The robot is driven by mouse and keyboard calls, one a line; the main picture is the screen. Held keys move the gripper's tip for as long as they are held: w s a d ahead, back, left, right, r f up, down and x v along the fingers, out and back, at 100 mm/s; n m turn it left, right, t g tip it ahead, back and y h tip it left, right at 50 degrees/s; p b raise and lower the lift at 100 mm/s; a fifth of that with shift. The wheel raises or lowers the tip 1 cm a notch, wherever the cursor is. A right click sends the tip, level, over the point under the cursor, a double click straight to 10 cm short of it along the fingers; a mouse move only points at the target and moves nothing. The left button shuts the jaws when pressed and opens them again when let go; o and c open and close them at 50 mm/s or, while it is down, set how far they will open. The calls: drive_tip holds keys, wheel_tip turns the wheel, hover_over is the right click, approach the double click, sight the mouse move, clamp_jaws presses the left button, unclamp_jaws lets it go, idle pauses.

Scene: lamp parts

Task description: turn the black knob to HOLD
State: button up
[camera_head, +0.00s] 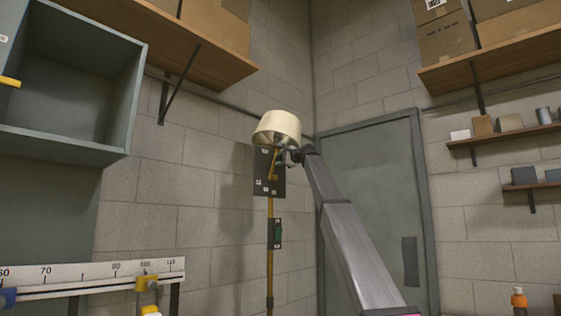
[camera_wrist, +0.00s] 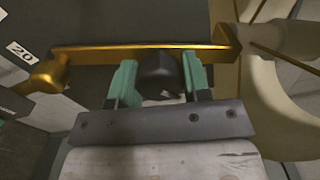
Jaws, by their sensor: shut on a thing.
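The black knob (camera_wrist: 158,74) shows in the wrist view between the two green fingertips of my gripper (camera_wrist: 157,80), which is shut on it. Its markings are hidden, so I cannot tell which setting it points to. A brass bar (camera_wrist: 140,48) runs just behind the knob. A dark panel (camera_head: 262,160) stands on the brass pole (camera_head: 270,245) under the cream lampshade (camera_head: 277,129) in the head view. My gripper (camera_head: 291,157) is at the panel's right side there, too small to show its fingers. A "20" label (camera_wrist: 20,52) is on a dark surface at left in the wrist view.
The cream shade (camera_wrist: 270,70) is close on the right in the wrist view. A small lower panel (camera_head: 275,233) is on the pole. A grey door (camera_head: 375,190) stands behind my arm, with shelves (camera_head: 508,134) at right and an open cabinet (camera_head: 75,75) at left.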

drive_tip(key=shift+f+m, duration=0.1)
drive_tip(key=shift+m, duration=0.8)
drive_tip(key=o, duration=0.9)
drive_tip(key=shift+s+d, duration=0.1)
drive_tip(key=shift+d, duration=0.05)
drive_tip(key=v, duration=1)
drive_tip(key=shift+s+d, duration=0.2)
